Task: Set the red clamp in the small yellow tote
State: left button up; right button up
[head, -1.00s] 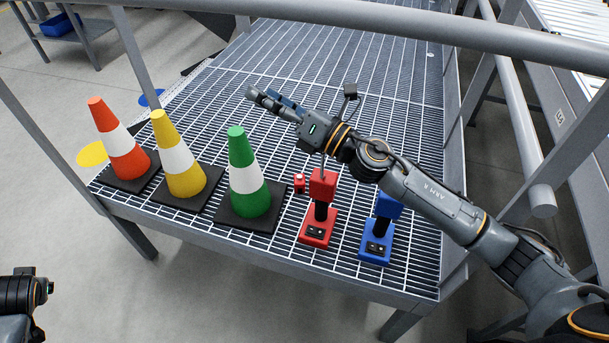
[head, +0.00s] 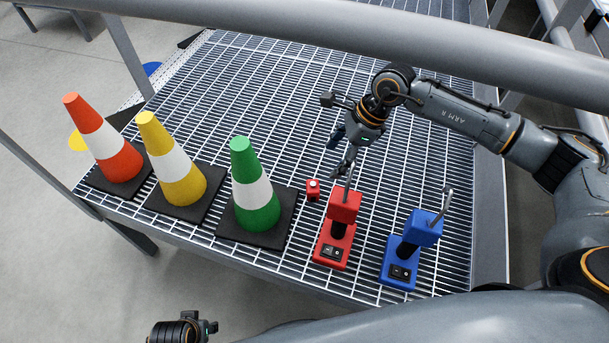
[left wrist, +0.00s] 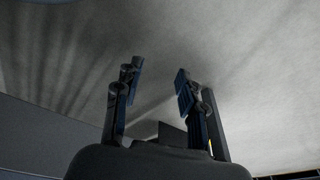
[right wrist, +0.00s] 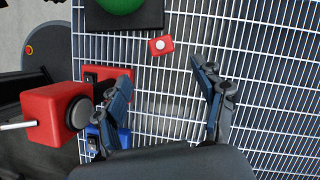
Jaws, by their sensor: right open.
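A red upright device (head: 343,207) with a flat base, black post and grey lever stands on the grating; I take it for the red clamp. In the right wrist view its red head (right wrist: 55,115) is at the left, outside the fingers. A small red cube (head: 313,190) with a pale button lies behind it, and shows in the right wrist view (right wrist: 161,45). My right gripper (head: 340,153) is open and empty, pointing down above the grating just behind the device. My left gripper (left wrist: 158,78) is open and empty over bare floor. I see no yellow tote.
A similar blue device (head: 412,245) stands to the right. Orange (head: 103,140), yellow (head: 170,160) and green (head: 253,187) cones stand on black bases at the left. A grey rail (head: 350,30) crosses the top. The grating (head: 270,90) behind is clear.

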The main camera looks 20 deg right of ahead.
aim_at(315, 183)
jog(key=b+x, duration=0.1)
jog(key=x, duration=0.7)
jog(key=shift+s+d+f, duration=0.15)
jog(key=x, duration=0.5)
jog(key=shift+w+f+b, duration=0.2)
jog(key=shift+f+b, duration=0.1)
jog(key=shift+b, duration=0.1)
pick_arm(q)
jog(key=w+v, duration=0.1)
jog(key=v, duration=0.5)
jog(key=shift+w+d, duration=0.25)
jog(key=shift+w, duration=0.2)
jog(key=shift+r, duration=0.15)
pick_arm(e)
jog(key=shift+r, duration=0.15)
jog(key=c, duration=1.4)
